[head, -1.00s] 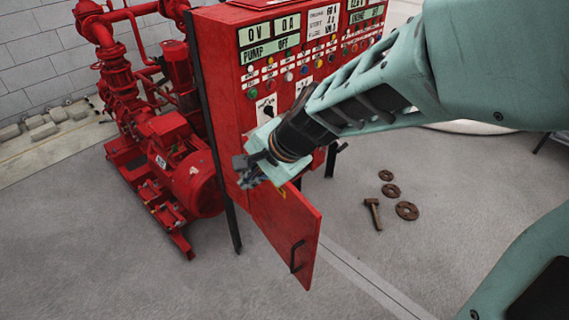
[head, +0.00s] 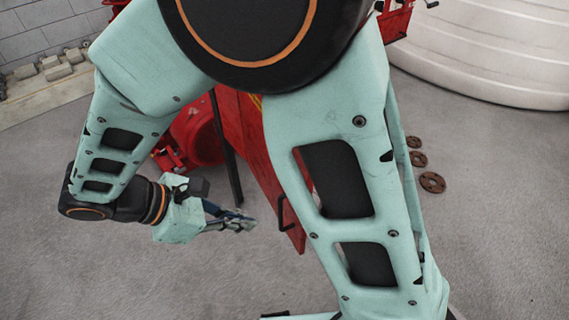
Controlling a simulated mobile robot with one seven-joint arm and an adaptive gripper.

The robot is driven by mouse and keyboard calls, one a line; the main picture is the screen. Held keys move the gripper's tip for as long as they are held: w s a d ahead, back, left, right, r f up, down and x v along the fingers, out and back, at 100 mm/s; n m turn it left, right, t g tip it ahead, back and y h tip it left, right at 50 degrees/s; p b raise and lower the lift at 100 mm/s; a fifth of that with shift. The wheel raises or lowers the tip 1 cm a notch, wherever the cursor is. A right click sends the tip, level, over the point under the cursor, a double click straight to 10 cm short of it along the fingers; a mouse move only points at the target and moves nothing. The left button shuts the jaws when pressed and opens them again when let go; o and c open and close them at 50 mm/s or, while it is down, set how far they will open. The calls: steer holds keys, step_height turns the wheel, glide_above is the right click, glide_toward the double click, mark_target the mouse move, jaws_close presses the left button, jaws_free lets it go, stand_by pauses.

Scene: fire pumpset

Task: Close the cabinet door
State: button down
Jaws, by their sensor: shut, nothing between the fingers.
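The red cabinet door (head: 257,150) stands open, swung out from the cabinet. My arm covers much of it. Its black handle (head: 284,212) shows near the door's free edge. My gripper (head: 248,221) is shut and empty. It is left of the door's outer end, with its fingers pointing right toward the handle. A small gap shows in the picture between the fingertips and the door; whether they touch in depth is hard to tell. The red cabinet body (head: 397,20) is mostly hidden behind my arm.
A red pump motor (head: 197,135) sits on the floor behind my gripper. A dark cabinet leg (head: 227,150) stands between them. Several rusty discs (head: 432,182) lie on the floor at right. A large white tank (head: 490,50) fills the back right. The floor at left is clear.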

steer(key=w+d+f, duration=0.2)
steer(key=d+f, duration=0.1)
steer(key=d, duration=0.2)
steer(key=w+d+f+n+t+b, duration=0.1)
steer(key=w+d+f, duration=0.2)
steer(key=d+f, duration=0.1)
steer(key=shift+w+d+b, duration=0.15)
steer(key=shift+d+b, duration=0.15)
steer(key=shift+d, duration=0.1)
steer(key=shift+w+d, duration=0.1)
steer(key=shift+d, duration=0.05)
